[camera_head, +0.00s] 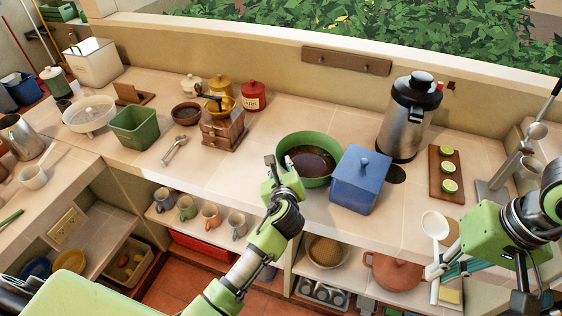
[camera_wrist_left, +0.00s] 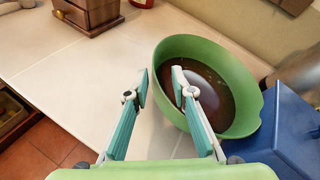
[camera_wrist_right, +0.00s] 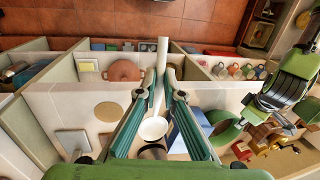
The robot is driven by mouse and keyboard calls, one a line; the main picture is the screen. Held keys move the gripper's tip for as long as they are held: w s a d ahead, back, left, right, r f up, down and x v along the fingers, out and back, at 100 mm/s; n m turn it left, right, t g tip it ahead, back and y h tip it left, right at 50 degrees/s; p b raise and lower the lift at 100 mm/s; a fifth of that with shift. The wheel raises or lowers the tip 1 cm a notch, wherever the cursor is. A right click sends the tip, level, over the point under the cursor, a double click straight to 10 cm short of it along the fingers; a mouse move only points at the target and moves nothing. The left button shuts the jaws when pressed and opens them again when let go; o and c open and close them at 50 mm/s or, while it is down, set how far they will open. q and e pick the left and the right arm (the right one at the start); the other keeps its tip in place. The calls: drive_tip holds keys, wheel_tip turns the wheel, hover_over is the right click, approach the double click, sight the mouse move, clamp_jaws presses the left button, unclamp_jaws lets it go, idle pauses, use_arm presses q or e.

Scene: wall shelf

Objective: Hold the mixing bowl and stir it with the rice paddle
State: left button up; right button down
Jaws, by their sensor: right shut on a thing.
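The green mixing bowl (camera_head: 318,146) stands on the counter with dark brown contents; it also shows in the left wrist view (camera_wrist_left: 245,95). My left gripper (camera_head: 283,165) is at the bowl's near-left rim; in the left wrist view (camera_wrist_left: 155,92) its fingers are apart, one outside the rim and one over the bowl's inside. Contact with the rim cannot be told. My right gripper (camera_head: 438,268) is shut on the white rice paddle (camera_head: 435,225), away to the right of the bowl. In the right wrist view, the paddle's handle (camera_wrist_right: 161,60) is between the fingers.
A blue lidded box (camera_head: 360,182) stands close to the bowl's right side, with a steel flask (camera_head: 408,118) behind it. A board with lime slices (camera_head: 447,172) is further right. A wooden coffee grinder (camera_head: 222,130) stands left of the bowl. The counter's front edge is near.

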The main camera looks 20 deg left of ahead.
use_arm(q)
drive_tip(key=shift+x, duration=1.25)
clamp_jaws()
drive_tip(key=shift+f, duration=0.1)
